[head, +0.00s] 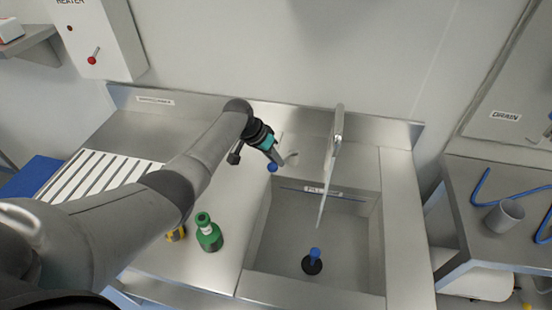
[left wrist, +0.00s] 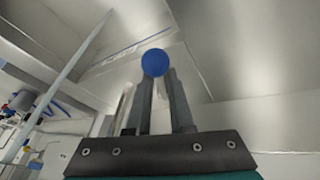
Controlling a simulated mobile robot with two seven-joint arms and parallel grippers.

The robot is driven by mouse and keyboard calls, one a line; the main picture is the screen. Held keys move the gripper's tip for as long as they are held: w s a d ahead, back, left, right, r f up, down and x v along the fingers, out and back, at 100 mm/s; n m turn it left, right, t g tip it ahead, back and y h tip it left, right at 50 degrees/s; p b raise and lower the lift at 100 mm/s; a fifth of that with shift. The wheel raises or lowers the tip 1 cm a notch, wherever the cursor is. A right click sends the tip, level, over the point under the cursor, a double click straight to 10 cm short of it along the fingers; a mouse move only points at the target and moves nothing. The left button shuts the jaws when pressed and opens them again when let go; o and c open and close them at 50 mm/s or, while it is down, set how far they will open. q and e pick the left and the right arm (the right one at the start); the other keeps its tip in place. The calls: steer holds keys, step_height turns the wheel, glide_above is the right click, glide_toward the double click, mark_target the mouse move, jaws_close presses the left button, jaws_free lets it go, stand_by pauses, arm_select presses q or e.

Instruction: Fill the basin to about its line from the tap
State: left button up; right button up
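The tap (head: 337,125) stands behind the basin (head: 262,225), and a thin pale stream (head: 322,205) runs down from its spout. The basin has a dark line under a FILL label on its back wall; I cannot make out a water level. A black plug (head: 312,265) with a blue handle is at the basin floor; I cannot tell how it is seated. A blue ball knob (head: 272,167) is at the fingertips of my left gripper (head: 273,156). In the left wrist view the knob (left wrist: 155,62) is at the finger ends, the fingers slightly apart; a grip is unclear. My right gripper is out of view.
A green bottle (head: 208,234) and a yellow item (head: 176,234) stand left of the basin, near my left arm. A slatted drainboard (head: 95,172) is farther left. The counter right of the basin is clear.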

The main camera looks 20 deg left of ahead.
arm_select(q)
steer(key=shift+o, duration=1.4)
steer(key=shift+s+a+f, duration=0.1)
steer(key=shift+s+f, duration=0.4)
steer(key=shift+f, duration=0.05)
steer(key=shift+a+r, duration=0.1)
steer(key=shift+r, duration=0.05)
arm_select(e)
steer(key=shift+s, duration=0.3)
arm_select(q)
steer(key=shift+w+r, duration=0.1)
steer(key=shift+r, duration=0.1)
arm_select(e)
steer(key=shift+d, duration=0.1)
arm_select(q)
steer(key=shift+r, duration=0.3)
steer(key=p+v, duration=0.2)
steer(key=v, duration=1.2)
steer(key=shift+r, duration=0.15)
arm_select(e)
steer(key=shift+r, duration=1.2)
